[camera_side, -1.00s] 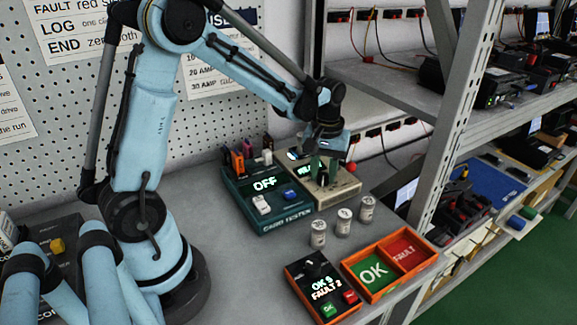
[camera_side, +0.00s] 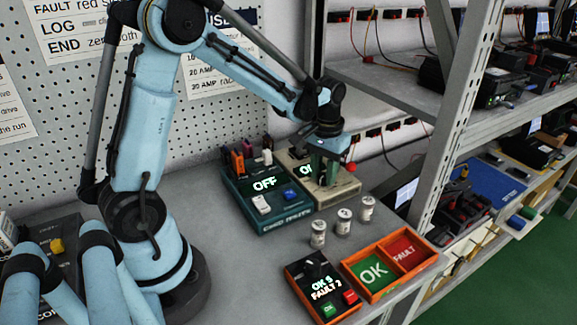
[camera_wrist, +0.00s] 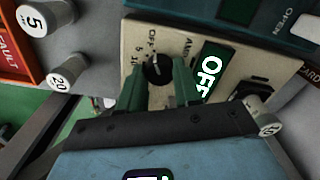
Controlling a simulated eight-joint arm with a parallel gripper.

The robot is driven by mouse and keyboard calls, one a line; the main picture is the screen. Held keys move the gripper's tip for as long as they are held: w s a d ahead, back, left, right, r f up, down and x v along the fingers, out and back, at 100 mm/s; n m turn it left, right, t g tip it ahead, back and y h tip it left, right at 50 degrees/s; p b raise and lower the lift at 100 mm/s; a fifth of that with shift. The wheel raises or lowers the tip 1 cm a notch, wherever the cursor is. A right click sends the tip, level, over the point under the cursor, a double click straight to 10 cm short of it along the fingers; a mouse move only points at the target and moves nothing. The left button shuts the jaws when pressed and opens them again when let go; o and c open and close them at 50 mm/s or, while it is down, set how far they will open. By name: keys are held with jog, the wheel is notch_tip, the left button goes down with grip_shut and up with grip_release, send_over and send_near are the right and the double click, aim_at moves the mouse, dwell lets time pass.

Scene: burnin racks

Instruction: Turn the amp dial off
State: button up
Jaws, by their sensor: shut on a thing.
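The amp box is a cream unit (camera_side: 347,189) at the back of the bench, right of the green card tester. In the wrist view its face (camera_wrist: 138,36) carries a round black dial (camera_wrist: 158,71) and a lit display reading OFF (camera_wrist: 209,73). My gripper (camera_wrist: 160,88) has its two green fingers on either side of the dial, shut on it. In the side view my gripper (camera_side: 325,172) hangs down over the amp box and hides the dial and part of its display.
The green card tester (camera_side: 264,222) reads OFF. Several labelled silver cylinders (camera_side: 343,222) stand in front. An orange tray (camera_side: 437,256) with OK and FAULT sections and a black counter box (camera_side: 302,276) lie nearer. A metal shelf post (camera_side: 462,120) rises at the right.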

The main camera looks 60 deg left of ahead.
aim_at(323, 178)
jog(key=o, duration=1)
jog(key=shift+o, duration=0.2)
notch_tip(323, 178, up, 12)
jog(key=s+d+f+m+t, duration=0.2)
jog(key=s+d+m+t, duration=0.2)
jog(key=s+d+t, duration=0.3)
jog(key=s, duration=0.3)
jog(key=shift+s+d+f, duration=0.3)
jog(key=shift+d+f, duration=0.05)
jog(key=shift+d, duration=0.05)
